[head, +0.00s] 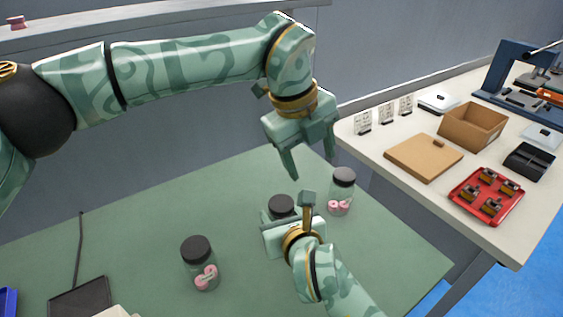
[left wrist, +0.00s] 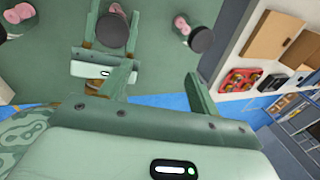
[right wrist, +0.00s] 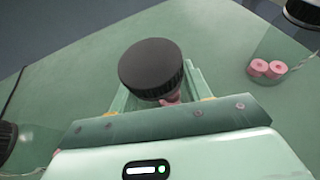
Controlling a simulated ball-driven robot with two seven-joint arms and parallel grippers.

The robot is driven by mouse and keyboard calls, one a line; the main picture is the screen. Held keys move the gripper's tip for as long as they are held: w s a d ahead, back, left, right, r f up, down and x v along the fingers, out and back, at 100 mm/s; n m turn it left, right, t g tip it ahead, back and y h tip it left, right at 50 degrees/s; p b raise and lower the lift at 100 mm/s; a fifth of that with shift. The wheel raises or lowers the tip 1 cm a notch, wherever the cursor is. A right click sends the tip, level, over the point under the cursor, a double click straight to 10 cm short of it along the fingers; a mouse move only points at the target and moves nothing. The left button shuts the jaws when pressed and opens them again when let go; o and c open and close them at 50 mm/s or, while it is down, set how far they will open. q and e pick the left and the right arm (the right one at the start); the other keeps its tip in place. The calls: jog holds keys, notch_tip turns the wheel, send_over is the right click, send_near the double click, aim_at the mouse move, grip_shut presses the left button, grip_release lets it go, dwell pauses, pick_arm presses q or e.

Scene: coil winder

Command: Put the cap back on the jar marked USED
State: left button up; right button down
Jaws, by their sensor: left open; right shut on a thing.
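Three clear jars with black tops stand on the green mat. My right gripper (head: 286,212) is shut on the middle jar, whose black cap (head: 282,203) shows between the fingers; it fills the right wrist view's centre (right wrist: 150,68). Most of that jar is hidden by the gripper. The right jar (head: 340,206) and the left jar (head: 203,276) hold pink spools and have black caps on. My left gripper (head: 310,165) is open and empty, above and behind the middle jar. No USED marking is readable on any jar.
A light side table to the right holds a red tray (head: 470,208), a cardboard box (head: 497,136), a tan flat box (head: 408,168) and small white cards. A dark pad with a cable (head: 85,300) lies at the mat's front left. The mat's left part is mostly free.

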aim_at(281, 202)
pick_arm(q)
jog(key=a+y, duration=0.2)
jog(key=a, duration=0.1)
jog(key=s+a+n+y, duration=0.1)
jog(key=shift+a+f+g, duration=0.3)
jog(key=shift+a+f, duration=0.05)
jog(key=shift+a, duration=0.05)
jog(key=shift+s+a, duration=0.1)
jog(key=shift+s, duration=0.15)
jog(key=shift+f, duration=4)
